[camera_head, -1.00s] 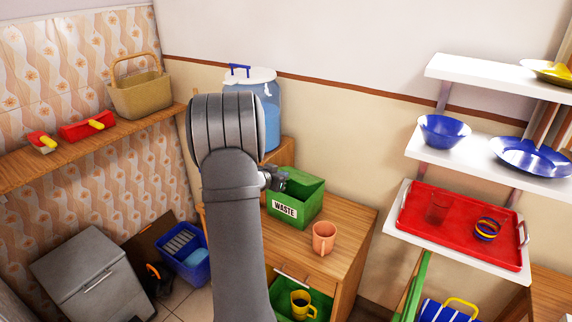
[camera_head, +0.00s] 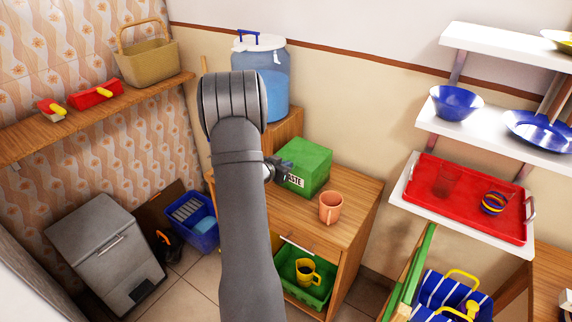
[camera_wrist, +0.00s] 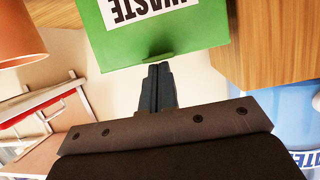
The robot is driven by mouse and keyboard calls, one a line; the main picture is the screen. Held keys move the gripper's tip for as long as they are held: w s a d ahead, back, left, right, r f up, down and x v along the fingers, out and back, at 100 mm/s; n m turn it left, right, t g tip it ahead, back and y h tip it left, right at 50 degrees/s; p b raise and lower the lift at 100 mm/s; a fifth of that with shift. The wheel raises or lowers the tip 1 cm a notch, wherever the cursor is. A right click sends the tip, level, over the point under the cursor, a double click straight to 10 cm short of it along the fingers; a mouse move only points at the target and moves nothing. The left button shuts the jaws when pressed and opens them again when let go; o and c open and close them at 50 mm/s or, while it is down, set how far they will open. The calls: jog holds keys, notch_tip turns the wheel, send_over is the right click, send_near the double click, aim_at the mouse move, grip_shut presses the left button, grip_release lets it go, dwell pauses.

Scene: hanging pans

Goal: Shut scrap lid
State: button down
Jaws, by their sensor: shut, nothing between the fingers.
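The scrap bin is a green box with a white WASTE label (camera_head: 295,180), standing on the wooden cabinet. Its green lid (camera_head: 308,155) lies down over the top, and no opening shows in the head view. In the wrist view the bin's labelled front (camera_wrist: 185,30) appears upside down, with a small tab at its edge. My gripper (camera_head: 287,164) is at the bin's left front corner, partly hidden by my arm. In the wrist view my gripper (camera_wrist: 158,67) is shut and empty, its tips close to the tab; I cannot tell whether they touch.
A large blue container (camera_head: 262,75) stands behind. A red tray (camera_head: 470,200) sits on a shelf to the right.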

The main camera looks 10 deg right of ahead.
jog(key=shift+s+a+f, duration=0.1)
jog(key=shift+s+f, duration=0.2)
jog(key=shift+f, duration=0.45)
notch_tip(320, 180, up, 5)
jog(key=s+a+f, duration=0.3)
jog(key=s+a, duration=0.2)
jog(key=a, duration=0.1)
jog(key=shift+s+a+f, duration=0.15)
jog(key=shift+s+a, duration=0.25)
jog(key=w+d, duration=0.6)
jog(key=d, duration=0.1)
jog(key=shift+w+r, duration=0.15)
jog(key=shift+r, duration=0.3)
